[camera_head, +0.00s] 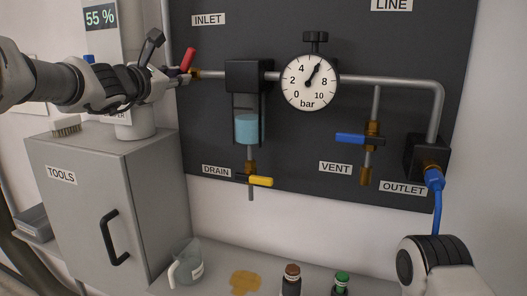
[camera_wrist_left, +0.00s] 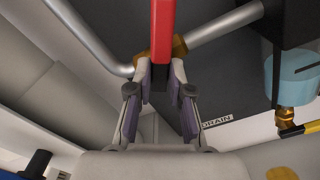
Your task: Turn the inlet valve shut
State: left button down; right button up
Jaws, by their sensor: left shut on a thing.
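The inlet valve's red handle (camera_head: 188,60) is at the upper left of the dark panel, below the INLET label (camera_head: 206,20). It stands steeply up, at an angle to the pipe, on a brass body (camera_wrist_left: 178,46). My left gripper (camera_head: 182,78) has come in from the left and is shut on the handle. In the left wrist view the red handle (camera_wrist_left: 162,28) runs up from between the fingertips (camera_wrist_left: 160,74), with the brass body close behind. The fingers hide the handle's lower part. My right gripper is out of view.
A gauge (camera_head: 309,83) reads near 6 bar. A blue vent handle (camera_head: 358,139) and a yellow drain handle (camera_head: 261,181) are on the panel. A grey tools cabinet (camera_head: 150,215) stands below my left arm. A jug (camera_head: 187,264) and bottles (camera_head: 291,282) stand on the bench.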

pick_arm(q)
jog(key=n+p, duration=0.1)
jog(key=n, duration=0.3)
jog(key=shift+r, duration=0.15)
jog(key=c, duration=1.2)
grip_release()
jog(key=shift+n, duration=0.5)
jog(key=shift+f, duration=0.2)
jog(key=b+v, duration=0.4)
jog(key=v, duration=0.2)
